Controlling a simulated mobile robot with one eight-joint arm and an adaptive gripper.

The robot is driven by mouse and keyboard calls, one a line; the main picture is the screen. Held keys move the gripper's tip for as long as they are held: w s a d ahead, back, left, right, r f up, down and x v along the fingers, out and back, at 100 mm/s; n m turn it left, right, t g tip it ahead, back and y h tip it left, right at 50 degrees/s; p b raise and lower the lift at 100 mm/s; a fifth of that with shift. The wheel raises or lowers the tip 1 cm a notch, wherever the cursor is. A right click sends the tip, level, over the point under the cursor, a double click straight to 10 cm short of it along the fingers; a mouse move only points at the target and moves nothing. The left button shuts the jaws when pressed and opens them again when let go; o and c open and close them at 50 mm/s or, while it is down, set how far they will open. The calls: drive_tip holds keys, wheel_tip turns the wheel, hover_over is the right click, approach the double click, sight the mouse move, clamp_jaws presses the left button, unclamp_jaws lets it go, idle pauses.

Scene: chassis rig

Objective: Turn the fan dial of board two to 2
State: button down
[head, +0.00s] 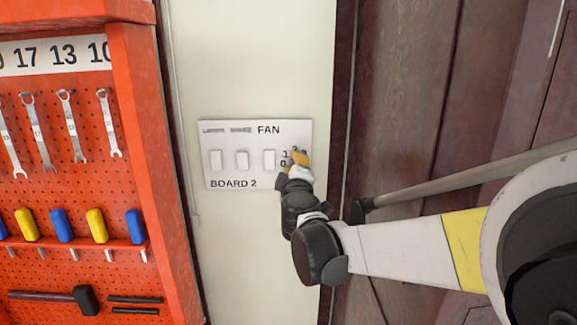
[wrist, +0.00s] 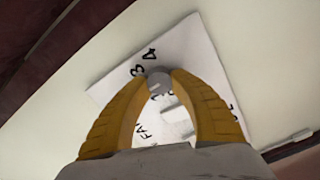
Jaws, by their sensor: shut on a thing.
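Board two (head: 225,172) is a white panel on the cream wall, marked "BOARD 2" and "FAN". It has a row of white switches, with the fan dial's numbers at its right end. My gripper (head: 299,160) is at that right end and covers the dial in the head view. In the wrist view the yellow fingers of my gripper (wrist: 157,82) are shut on the grey round fan dial (wrist: 159,83). The numbers 3 and 4 show beside it on board two (wrist: 110,88). Which number the dial points to cannot be told.
An orange pegboard (head: 70,180) with wrenches, screwdrivers and a hammer stands to the left. A dark wooden panel wall (head: 410,90) is on the right, behind my arm. The cream wall around the board is bare.

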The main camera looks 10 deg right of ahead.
idle(0.3)
drive_tip(key=c, duration=1.2)
unclamp_jaws()
drive_tip(key=shift+o, duration=0.2)
drive_tip(key=s+a, duration=0.2)
drive_tip(key=s, duration=0.9)
drive_tip(key=shift+s+a, duration=0.2)
drive_tip(key=shift+s, duration=0.2)
